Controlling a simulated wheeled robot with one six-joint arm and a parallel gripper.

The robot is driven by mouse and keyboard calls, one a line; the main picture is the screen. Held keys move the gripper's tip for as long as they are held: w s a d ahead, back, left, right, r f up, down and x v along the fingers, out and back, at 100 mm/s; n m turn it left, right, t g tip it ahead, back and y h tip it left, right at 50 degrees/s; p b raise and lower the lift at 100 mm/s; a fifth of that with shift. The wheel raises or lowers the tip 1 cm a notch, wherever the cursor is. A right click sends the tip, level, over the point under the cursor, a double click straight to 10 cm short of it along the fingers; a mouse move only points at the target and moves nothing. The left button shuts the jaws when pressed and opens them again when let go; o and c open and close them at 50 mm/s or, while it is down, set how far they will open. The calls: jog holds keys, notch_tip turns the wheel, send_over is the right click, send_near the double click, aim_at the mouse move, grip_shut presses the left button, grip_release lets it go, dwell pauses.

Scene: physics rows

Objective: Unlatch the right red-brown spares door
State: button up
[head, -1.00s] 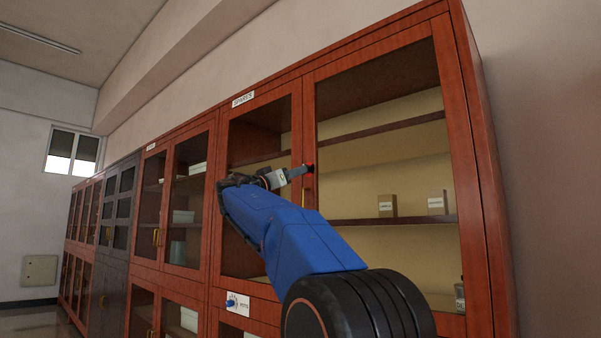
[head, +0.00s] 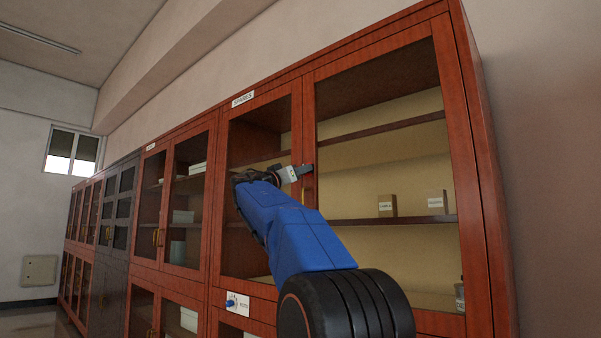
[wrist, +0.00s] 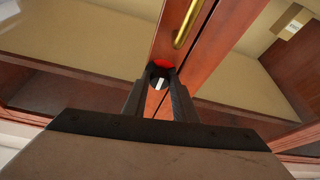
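The right spares door (head: 465,150) is a red-brown framed glass door, closed, at the right in the head view. A round dark latch knob (wrist: 161,77) with a white mark and a red patch above it sits on the red-brown frame near the seam between the doors. A brass handle (wrist: 187,20) is just above it in the wrist view. My gripper (wrist: 160,86) has its two dark fingers apart, one on each side of the knob. Whether they touch it is unclear. In the head view my gripper (head: 306,170) hides the knob.
The left spares door (head: 225,190) stands closed beside it. Small boxes (head: 387,205) stand on a shelf behind the glass. More cabinets (head: 120,205) run along the wall to the left. Bare wall (head: 545,150) is at the right.

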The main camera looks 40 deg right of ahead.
jog(key=shift+n+t, duration=0.3)
jog(key=shift+n, duration=0.3)
jog(key=shift+s+r+n+t+y, duration=0.2)
jog(key=shift+n+t+y, duration=0.7)
jog(key=shift+n, duration=2.45)
jog(key=shift+s+r+n+t+y, duration=0.1)
jog(key=shift+r+n+t+y, duration=0.25)
jog(key=shift+n+y, duration=2)
jog(key=shift+s+r+n+t+y, duration=0.15)
jog(key=shift+n+t, duration=0.6)
jog(key=shift+n, duration=3.65)
jog(key=o, duration=1)
jog(key=shift+o, duration=0.2)
